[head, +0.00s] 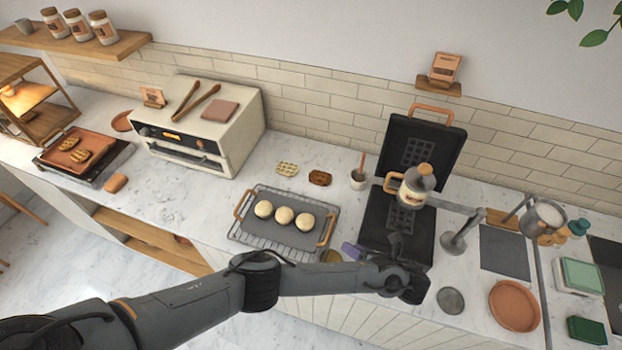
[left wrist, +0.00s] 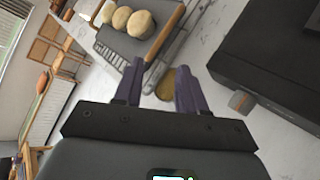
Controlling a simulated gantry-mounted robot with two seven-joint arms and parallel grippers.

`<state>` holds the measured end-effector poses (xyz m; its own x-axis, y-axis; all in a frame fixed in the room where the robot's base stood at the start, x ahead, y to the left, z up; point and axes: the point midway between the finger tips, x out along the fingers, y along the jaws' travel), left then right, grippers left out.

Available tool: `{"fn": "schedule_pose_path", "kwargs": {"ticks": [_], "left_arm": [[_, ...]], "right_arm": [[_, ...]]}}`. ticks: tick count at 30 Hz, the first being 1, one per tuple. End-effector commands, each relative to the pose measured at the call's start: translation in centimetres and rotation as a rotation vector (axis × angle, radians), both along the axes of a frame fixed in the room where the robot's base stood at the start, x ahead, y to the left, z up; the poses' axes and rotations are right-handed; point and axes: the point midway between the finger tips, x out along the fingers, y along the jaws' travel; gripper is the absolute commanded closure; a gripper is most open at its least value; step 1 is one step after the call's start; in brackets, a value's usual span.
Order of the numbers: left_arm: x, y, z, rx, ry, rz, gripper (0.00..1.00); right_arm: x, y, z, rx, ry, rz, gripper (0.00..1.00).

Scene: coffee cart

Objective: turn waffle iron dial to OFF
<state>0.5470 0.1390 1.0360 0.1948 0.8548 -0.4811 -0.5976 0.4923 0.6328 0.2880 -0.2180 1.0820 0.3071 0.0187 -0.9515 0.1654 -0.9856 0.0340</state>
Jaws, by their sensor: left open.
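The black waffle iron (head: 378,215) stands open at the middle right, its lid (head: 420,150) raised. A batter dispenser (head: 417,188) with an orange handle shows over its lower plate. In the left wrist view the iron's dark body (left wrist: 275,60) fills the right side, with a small grey and orange dial (left wrist: 240,101) on its front face. I cannot read the dial's setting. My left gripper (left wrist: 158,72) is open and empty, its purple fingers beside the iron's front, left of the dial.
A tray (head: 246,232) with pale dough balls sits on a wire rack left of the iron. A gold round object (left wrist: 166,85) lies under my fingers. A grey disc (head: 450,300) and terracotta plate (head: 514,305) lie to the right. The counter's front edge is close.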

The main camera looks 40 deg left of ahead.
Motion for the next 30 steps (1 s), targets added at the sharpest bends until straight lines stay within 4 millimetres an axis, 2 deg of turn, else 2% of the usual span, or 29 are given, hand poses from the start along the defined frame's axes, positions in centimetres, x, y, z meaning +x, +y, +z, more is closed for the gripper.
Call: {"fn": "schedule_pose_path", "kwargs": {"ticks": [1,12,30], "left_arm": [[0.6,1.0,0.4,-0.014,-0.006,0.031,0.59],[3.6,7.4,3.2,-0.104,-0.059,0.224,0.59],[6.8,17.5,7.7,-0.26,-0.216,0.531,0.59]], "right_arm": [[0.0,0.0,0.0,0.0,0.0,0.0,0.57],[0.0,0.0,0.0,0.001,-0.001,-0.001,0.57],[0.0,0.0,0.0,0.001,0.001,-0.001,0.57]]}}
